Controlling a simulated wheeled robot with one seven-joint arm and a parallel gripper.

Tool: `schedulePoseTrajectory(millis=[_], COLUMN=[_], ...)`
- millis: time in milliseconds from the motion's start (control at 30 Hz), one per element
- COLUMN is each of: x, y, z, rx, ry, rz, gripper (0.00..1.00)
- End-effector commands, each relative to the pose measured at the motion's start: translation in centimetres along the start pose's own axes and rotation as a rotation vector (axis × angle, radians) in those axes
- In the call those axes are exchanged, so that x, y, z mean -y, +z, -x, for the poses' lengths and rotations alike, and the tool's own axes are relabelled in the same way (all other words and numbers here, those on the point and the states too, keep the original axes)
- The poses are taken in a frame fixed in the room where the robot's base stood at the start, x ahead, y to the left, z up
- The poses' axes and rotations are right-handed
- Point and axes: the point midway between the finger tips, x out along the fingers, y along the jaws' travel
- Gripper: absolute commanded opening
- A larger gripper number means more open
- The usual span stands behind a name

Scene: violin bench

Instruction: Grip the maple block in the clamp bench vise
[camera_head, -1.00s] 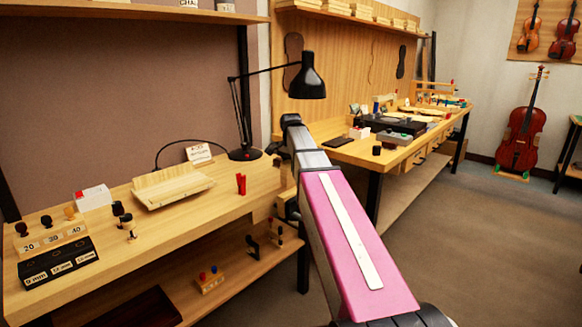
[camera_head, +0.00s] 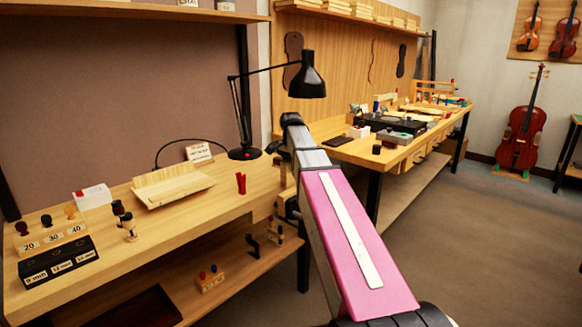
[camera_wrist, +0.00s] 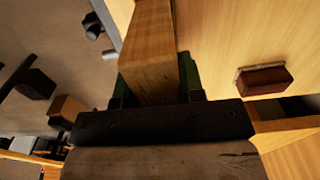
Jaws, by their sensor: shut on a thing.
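In the wrist view, a long pale wooden block (camera_wrist: 152,45), which I take for the maple block, runs from the top edge to the middle. Dark green pieces stand close on both sides of its near end. My gripper (camera_wrist: 156,88) is shut on the block. A black bar (camera_wrist: 160,124) with small screws crosses below it, in front of a worn wooden piece (camera_wrist: 150,164). These look like parts of the vise, but I cannot tell surely. Whether the block sits between vise jaws is unclear. In the head view my arm hides the gripper and most of the bench end.
The bench top (camera_head: 100,270) holds a wooden tray (camera_head: 172,188), small red pieces (camera_head: 241,184), a black lamp (camera_head: 245,153) and a labelled black block (camera_head: 58,263). A second bench (camera_head: 400,153) stands behind. Open floor (camera_head: 450,240) lies at the right.

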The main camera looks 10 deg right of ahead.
Motion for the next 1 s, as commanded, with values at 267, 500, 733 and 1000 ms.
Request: schedulePoseTrajectory(millis=[267, 500, 733, 1000], x=[0.0, 0.0, 0.0, 0.0], y=[0.0, 0.0, 0.0, 0.0], z=[-0.1, -0.5, -1.0, -1.5], rx=[0.0, 0.0, 0.0, 0.0], ry=[0.0, 0.0, 0.0, 0.0], rz=[0.0, 0.0, 0.0, 0.0], gripper=[0.08, 0.08, 0.08, 0.08])
